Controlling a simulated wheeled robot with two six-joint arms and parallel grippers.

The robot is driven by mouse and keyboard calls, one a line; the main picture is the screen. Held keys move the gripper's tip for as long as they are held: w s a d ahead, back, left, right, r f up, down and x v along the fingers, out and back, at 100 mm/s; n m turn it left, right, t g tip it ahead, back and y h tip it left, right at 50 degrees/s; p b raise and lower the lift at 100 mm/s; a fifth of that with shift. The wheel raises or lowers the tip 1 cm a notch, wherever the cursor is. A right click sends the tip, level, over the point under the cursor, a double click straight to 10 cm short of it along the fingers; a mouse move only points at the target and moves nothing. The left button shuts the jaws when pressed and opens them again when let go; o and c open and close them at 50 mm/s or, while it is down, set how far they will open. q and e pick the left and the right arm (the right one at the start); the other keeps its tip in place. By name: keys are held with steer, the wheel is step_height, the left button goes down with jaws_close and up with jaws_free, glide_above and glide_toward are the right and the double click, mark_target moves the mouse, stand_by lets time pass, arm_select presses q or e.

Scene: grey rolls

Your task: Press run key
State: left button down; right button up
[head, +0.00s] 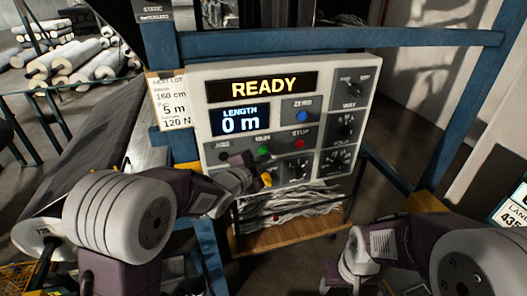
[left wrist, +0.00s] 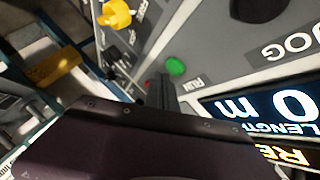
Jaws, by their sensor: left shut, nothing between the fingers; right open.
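The run key is a green button (head: 264,151) under the RUN label on the light grey control panel (head: 199,100). My left gripper (head: 254,167) is shut and empty, just below and left of the green button in the head view. In the left wrist view its fingertips (left wrist: 160,90) are close to the button; I cannot tell whether they touch the panel. My right gripper (head: 335,276) is open, low in the head view near the bottom edge, away from the panel.
A yellow knob (head: 266,179) sits below the green button. A red STOP button (head: 299,144), a blue ZERO button (head: 302,116) and a dark JOG button (head: 224,156) are nearby. The displays read READY (head: 262,86) and 0 m (head: 240,122). A blue frame surrounds the panel.

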stand_by(0.7)
arm_select(q)
steer(key=shift+w+a, duration=0.15)
steer(key=shift+w, duration=0.3)
steer(key=shift+w+a, duration=0.15)
steer(key=shift+w, duration=0.2)
stand_by(0.6)
steer(key=shift+s+d+b, duration=0.25)
steer(key=shift+s+b, duration=0.4)
steer(key=shift+s, duration=0.15)
